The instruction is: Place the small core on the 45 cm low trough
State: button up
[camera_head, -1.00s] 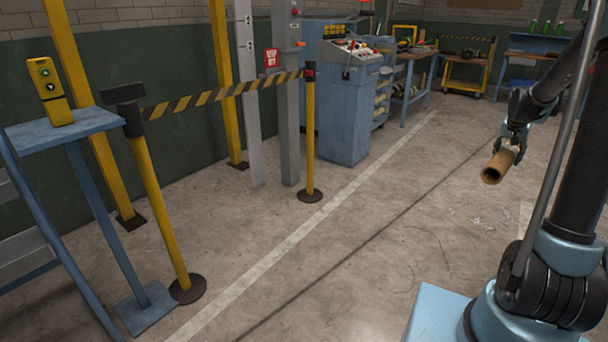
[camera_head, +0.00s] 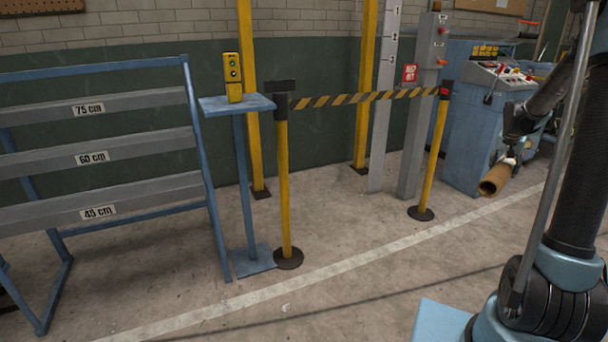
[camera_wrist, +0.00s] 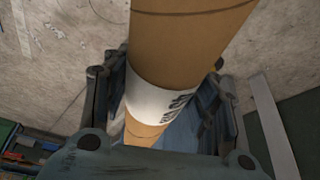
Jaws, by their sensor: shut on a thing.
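The small core, a brown cardboard tube (camera_head: 494,181), is held in my gripper (camera_head: 511,160) above the floor at the right of the head view. In the wrist view the core (camera_wrist: 185,45) runs up between the fingers of my gripper (camera_wrist: 165,100), which are shut on it around a white label with dark print. The print is too small to read. The 45 cm low trough (camera_head: 150,197) is the lowest grey trough of the blue rack at the left of the head view, far from my gripper. Its inside is hidden.
The 60 cm trough (camera_head: 150,143) and 75 cm trough (camera_head: 150,98) lie above it. A blue stand (camera_head: 243,180) with a yellow control box (camera_head: 233,78), a yellow post (camera_head: 284,190) and a striped barrier (camera_head: 370,97) stand right of the rack. Floor in front is clear.

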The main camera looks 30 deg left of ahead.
aim_at(108, 198)
jog(key=u, duration=2.15)
jog(key=i, duration=0.45)
jog(key=u, duration=0.2)
jog(key=k, duration=0.85)
jog(key=u, duration=0.15)
jog(key=i, duration=0.45)
